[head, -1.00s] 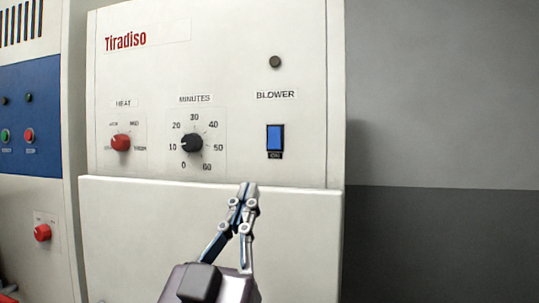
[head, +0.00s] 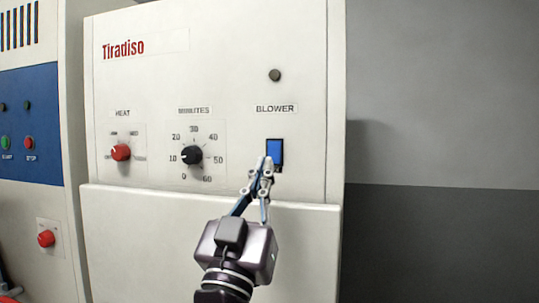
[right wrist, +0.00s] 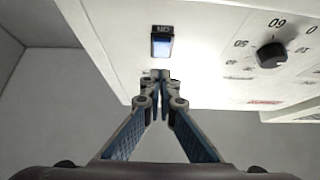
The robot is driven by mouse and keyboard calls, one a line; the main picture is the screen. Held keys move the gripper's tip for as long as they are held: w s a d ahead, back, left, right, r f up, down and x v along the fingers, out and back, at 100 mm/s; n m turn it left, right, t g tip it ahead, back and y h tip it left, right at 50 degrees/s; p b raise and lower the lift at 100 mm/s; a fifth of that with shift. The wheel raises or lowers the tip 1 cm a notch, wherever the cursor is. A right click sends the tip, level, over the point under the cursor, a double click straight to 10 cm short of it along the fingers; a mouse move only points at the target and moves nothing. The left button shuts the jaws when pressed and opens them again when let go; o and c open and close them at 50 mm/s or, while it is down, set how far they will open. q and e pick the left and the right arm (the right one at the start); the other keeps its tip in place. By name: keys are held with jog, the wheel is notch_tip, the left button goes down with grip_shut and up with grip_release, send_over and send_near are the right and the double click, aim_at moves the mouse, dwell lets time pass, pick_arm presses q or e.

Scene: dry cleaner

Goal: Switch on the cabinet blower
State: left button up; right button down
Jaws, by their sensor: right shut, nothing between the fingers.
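The blower switch (head: 275,151) is a blue rocker in a dark frame, under the BLOWER label (head: 276,108) on the white Tiradiso cabinet (head: 230,60). A dark, unlit round lamp (head: 275,75) is above the label. My right gripper (head: 264,162) is shut and empty, its tips at the lower left of the switch in the head view. In the right wrist view the switch (right wrist: 162,47) lies just ahead of the shut fingertips (right wrist: 156,76), with a small gap in the picture. I cannot tell whether they touch the panel. My left gripper is not in view.
The black minutes dial (head: 192,155) and red heat knob (head: 121,152) are left of the switch. A lower front panel (head: 150,240) juts out beneath the controls. A neighbouring machine with a blue panel (head: 30,125) stands at the left. Grey wall is at the right.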

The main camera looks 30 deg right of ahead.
aim_at(274, 155)
jog(key=shift+w+d+f+p, duration=0.2)
jog(key=shift+w+d+p, duration=0.5)
jog(key=shift+w+d, duration=0.8)
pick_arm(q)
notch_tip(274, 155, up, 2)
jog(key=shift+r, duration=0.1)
pick_arm(e)
jog(key=shift+s+d, duration=0.1)
jog(key=shift+s, duration=0.05)
